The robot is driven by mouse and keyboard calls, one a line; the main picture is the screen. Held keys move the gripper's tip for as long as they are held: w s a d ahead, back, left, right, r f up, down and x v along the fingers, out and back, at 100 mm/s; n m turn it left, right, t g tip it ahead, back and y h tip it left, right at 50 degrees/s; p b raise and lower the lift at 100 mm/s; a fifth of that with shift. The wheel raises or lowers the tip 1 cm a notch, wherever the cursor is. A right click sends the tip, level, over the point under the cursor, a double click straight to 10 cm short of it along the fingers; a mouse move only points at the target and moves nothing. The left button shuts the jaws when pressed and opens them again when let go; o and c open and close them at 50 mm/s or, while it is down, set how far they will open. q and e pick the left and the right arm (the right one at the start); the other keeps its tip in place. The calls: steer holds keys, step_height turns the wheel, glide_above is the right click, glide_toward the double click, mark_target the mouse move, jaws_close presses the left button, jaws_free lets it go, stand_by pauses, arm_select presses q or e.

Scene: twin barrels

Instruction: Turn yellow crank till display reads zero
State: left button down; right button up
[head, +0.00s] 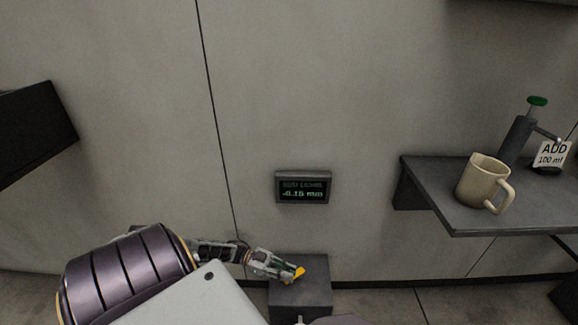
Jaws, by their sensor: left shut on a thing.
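The display (303,188) is a small dark box on the wall with green text; its lower line looks like -0.15 mm, and the upper line is blurred. Below it stands a grey box (314,272) against the wall. The yellow crank (299,272) shows as a small yellow piece at the top of this box. My left gripper (285,273) reaches in from the left and is shut on the yellow crank, hiding most of it. My right gripper is not in view.
A grey shelf (440,213) on the right holds a beige mug (482,181), a dark dispenser with a green top (521,135) and a card reading ADD 100 ml (552,154). A dark shelf or box (35,130) juts out at the left.

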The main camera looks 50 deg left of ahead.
arm_select(q)
steer(key=c, duration=1.4)
jaws_free()
steer(key=shift+o, duration=0.2)
steer(key=shift+v, duration=3.8)
